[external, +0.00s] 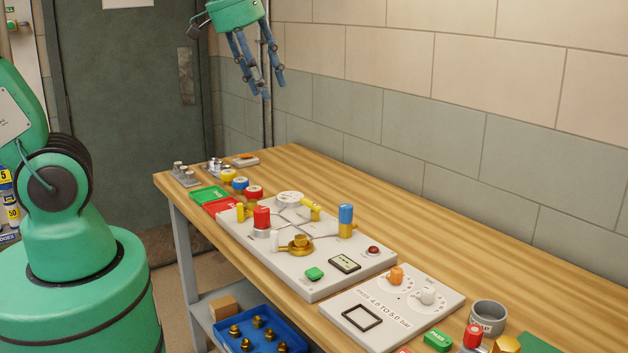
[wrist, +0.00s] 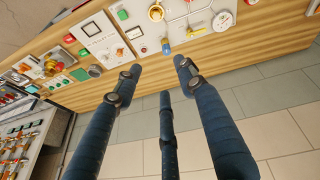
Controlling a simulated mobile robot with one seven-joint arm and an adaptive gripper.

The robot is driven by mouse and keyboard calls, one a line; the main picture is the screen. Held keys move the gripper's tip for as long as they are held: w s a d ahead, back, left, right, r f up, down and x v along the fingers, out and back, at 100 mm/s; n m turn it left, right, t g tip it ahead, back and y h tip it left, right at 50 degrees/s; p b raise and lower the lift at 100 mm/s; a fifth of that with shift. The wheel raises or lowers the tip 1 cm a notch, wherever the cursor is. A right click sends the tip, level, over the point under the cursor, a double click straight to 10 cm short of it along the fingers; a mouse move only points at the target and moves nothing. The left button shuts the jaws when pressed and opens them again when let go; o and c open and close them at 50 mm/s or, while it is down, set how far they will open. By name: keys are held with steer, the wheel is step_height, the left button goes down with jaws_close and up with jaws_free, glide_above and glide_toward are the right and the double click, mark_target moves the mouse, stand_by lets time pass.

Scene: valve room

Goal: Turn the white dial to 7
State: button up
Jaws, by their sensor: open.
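The white dial (external: 427,297) sits on a light grey panel (external: 348,299) near the front right of the bench, beside an orange dial (external: 396,276). A ring of small marks surrounds it, too small to read; its pointer direction is unclear. My gripper (external: 267,88) hangs high above the far end of the bench, near the wall, well away from the dial. Its fingers are spread and empty, and they also show in the wrist view (wrist: 158,76).
A larger panel (external: 330,278) with valves, a gauge and a red cylinder (external: 262,217) lies between my gripper and the dial panel. A blue-topped post (external: 346,220) stands up from it. A grey cup (external: 488,316) is right of the dial. The bench strip along the wall is clear.

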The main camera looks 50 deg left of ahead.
steer(key=w+d+f+n+g+p, duration=0.1)
steer(key=w+d+f+n+p, duration=0.15)
steer(key=w+d, duration=0.4)
steer(key=n+g+p, duration=0.3)
steer(key=n+p, duration=0.1)
steer(key=n, duration=0.5)
glide_above(429, 289)
step_height(429, 289, down, 22)
steer(key=shift+s+y, duration=0.15)
steer(key=shift+y, duration=0.15)
step_height(429, 289, down, 14)
steer(key=shift+r, duration=0.1)
jaws_close()
